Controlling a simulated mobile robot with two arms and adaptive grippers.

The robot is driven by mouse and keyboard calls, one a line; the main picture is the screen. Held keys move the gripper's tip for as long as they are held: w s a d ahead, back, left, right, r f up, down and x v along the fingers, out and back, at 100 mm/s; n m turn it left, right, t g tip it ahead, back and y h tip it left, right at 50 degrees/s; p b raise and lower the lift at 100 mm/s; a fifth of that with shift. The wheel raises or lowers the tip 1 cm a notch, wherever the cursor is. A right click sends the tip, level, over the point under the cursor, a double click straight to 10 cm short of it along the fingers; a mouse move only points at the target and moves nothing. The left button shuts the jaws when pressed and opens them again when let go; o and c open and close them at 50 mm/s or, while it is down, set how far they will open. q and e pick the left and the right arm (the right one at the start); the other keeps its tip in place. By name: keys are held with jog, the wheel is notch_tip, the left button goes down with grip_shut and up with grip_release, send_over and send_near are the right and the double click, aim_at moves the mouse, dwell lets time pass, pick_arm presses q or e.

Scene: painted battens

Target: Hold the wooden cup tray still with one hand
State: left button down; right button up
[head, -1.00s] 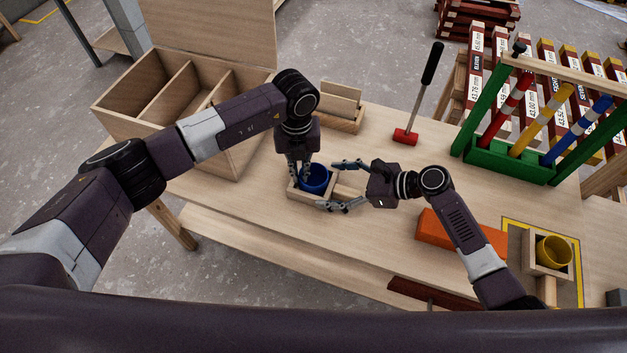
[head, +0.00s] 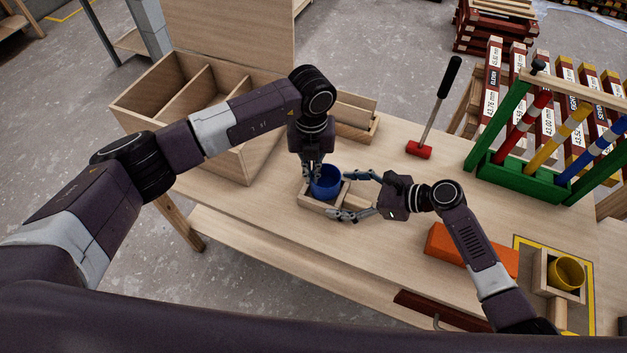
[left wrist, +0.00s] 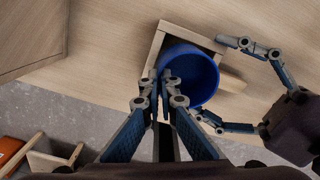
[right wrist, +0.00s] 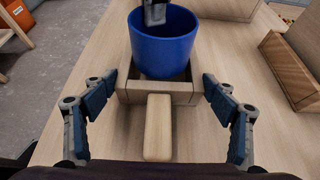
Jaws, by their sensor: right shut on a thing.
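The wooden cup tray (head: 316,201) is on the bench, with its short handle pointing at my right gripper; the handle (right wrist: 158,128) is clear in the right wrist view. My right gripper (head: 352,194) is shut on the tray, one finger against each side, with the handle between them. A blue cup (head: 327,183) stands upright at the tray. I cannot tell whether its base touches the tray floor. My left gripper (left wrist: 159,88) points down at the cup's rim, its fingertips close together around the near wall. Whether they pinch the wall is unclear.
A divided wooden box (head: 197,100) stands left of the tray. A red mallet (head: 420,150), a green rack (head: 520,179) with striped battens, an orange block (head: 470,248) and a yellow cup (head: 566,272) in another tray are to the right. Bare bench lies in front.

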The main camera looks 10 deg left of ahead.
pick_arm(q)
notch_tip(320, 180, up, 7)
jog(key=shift+f, duration=0.1)
pick_arm(e)
jog(key=o, duration=1.4)
jog(key=v, duration=1.2)
jog(key=shift+f, duration=0.1)
